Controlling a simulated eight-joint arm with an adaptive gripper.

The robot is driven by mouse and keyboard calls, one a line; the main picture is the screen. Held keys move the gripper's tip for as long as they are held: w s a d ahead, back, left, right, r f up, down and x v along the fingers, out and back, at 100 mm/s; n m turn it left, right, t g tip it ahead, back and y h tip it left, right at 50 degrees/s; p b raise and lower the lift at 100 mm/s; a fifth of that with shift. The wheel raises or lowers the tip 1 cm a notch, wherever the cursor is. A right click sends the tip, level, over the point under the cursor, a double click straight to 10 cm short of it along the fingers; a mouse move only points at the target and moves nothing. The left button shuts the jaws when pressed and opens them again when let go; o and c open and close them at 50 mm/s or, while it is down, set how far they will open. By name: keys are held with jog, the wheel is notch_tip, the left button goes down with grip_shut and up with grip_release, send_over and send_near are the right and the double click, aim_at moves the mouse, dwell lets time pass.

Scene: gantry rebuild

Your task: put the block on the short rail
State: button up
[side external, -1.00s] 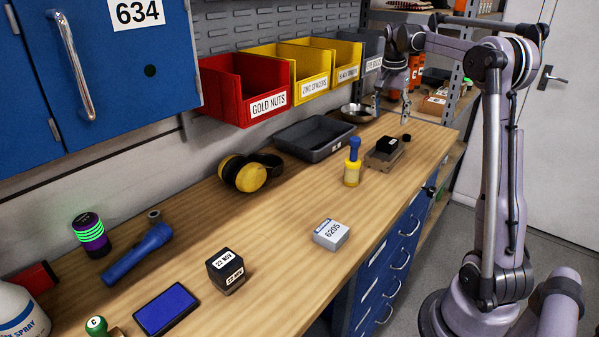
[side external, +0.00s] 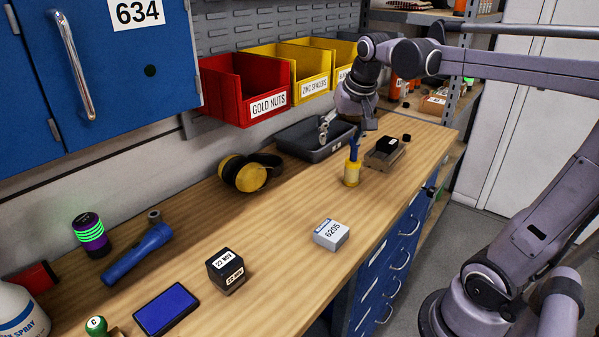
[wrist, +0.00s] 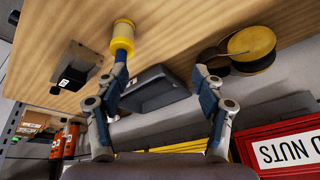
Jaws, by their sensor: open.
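A small black block (side external: 386,146) sits on a short grey-brown base (side external: 374,163), possibly the short rail, at the far right of the bench. In the wrist view the dark block (wrist: 73,70) is at upper left. My gripper (side external: 340,138) is open and points down, between the grey tray and the yellow-and-blue tool (side external: 351,173). In the wrist view my gripper (wrist: 160,68) shows its fingers wide apart with nothing held. Its left fingertip overlaps the tool (wrist: 122,40); I cannot tell whether they touch.
The grey tray (side external: 302,152) lies behind the gripper, with yellow ear defenders (side external: 250,174) to its left. A white 6205 box (side external: 331,234), a black 22 NOV block (side external: 226,271) and a blue pad (side external: 166,309) are nearer. The middle of the bench is clear. Bins (side external: 242,90) hang above.

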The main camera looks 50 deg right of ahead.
jog(key=s+a+f+n+t, duration=0.1)
jog(key=s+a+f+n, duration=0.1)
jog(key=a, duration=0.3)
jog(key=s+a+f+n+t+y, duration=0.1)
jog(key=s+a+f+n, duration=0.2)
jog(key=a, duration=0.1)
jog(key=s+a+f+n+t, duration=0.1)
jog(key=s+a+f+n, duration=0.1)
jog(key=a, duration=0.3)
jog(key=shift+s+a+f+n+y, duration=0.1)
jog(key=shift+a+f+n+y, duration=0.1)
jog(key=shift+f, duration=0.2)
jog(key=shift+s+a+f+n+y, duration=0.1)
jog(key=shift+a+f+n+y, duration=0.1)
jog(key=shift+f, duration=0.15)
jog(key=shift+s+a+f, duration=0.25)
jog(key=shift+a+f, duration=0.05)
